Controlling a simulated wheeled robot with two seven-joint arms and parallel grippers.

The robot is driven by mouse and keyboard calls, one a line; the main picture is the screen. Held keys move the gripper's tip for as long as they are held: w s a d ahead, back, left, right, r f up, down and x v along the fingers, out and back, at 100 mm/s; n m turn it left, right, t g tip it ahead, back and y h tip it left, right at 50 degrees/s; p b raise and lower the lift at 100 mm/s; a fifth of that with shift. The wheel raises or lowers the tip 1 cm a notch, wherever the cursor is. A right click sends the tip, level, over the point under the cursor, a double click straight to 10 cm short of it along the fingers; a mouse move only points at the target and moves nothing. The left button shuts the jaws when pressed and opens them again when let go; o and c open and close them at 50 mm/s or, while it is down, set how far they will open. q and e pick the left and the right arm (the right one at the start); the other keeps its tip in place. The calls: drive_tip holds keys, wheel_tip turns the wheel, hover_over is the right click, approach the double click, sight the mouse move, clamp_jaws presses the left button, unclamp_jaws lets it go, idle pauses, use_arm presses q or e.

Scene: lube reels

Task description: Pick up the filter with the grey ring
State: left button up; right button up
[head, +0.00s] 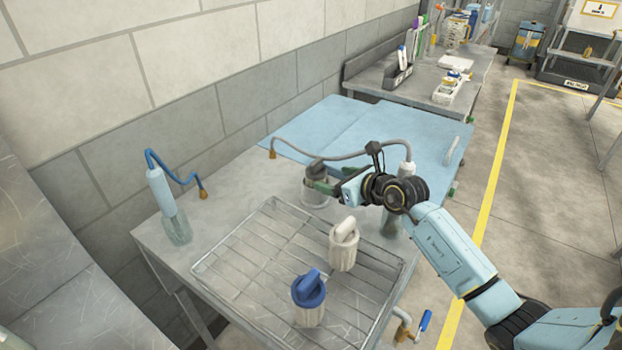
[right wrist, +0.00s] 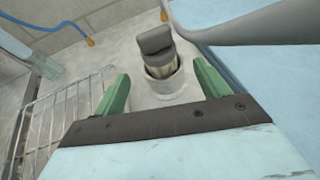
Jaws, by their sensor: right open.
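My right gripper (head: 328,187) is open and comes in from the right at the cup. Its green fingers (right wrist: 161,70) are spread to either side of the cup and filter in the wrist view, with nothing gripped. I cannot tell whether they touch. My left gripper is not in view.
A wire rack (head: 258,262) in front holds a white filter (head: 344,246) and a blue-capped filter (head: 308,292). A blue bottle with hose (head: 160,190) stands left. A grey hose (head: 335,157) arches behind the cup. A blue mat (head: 340,122) lies behind.

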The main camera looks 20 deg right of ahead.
sight(323, 176)
drive_tip(key=x, duration=0.6)
drive_tip(key=shift+w+a+f+b, duration=0.15)
drive_tip(key=shift+w+f+b, duration=0.05)
drive_tip(key=shift+b, duration=0.15)
drive_tip(key=c, duration=1.1)
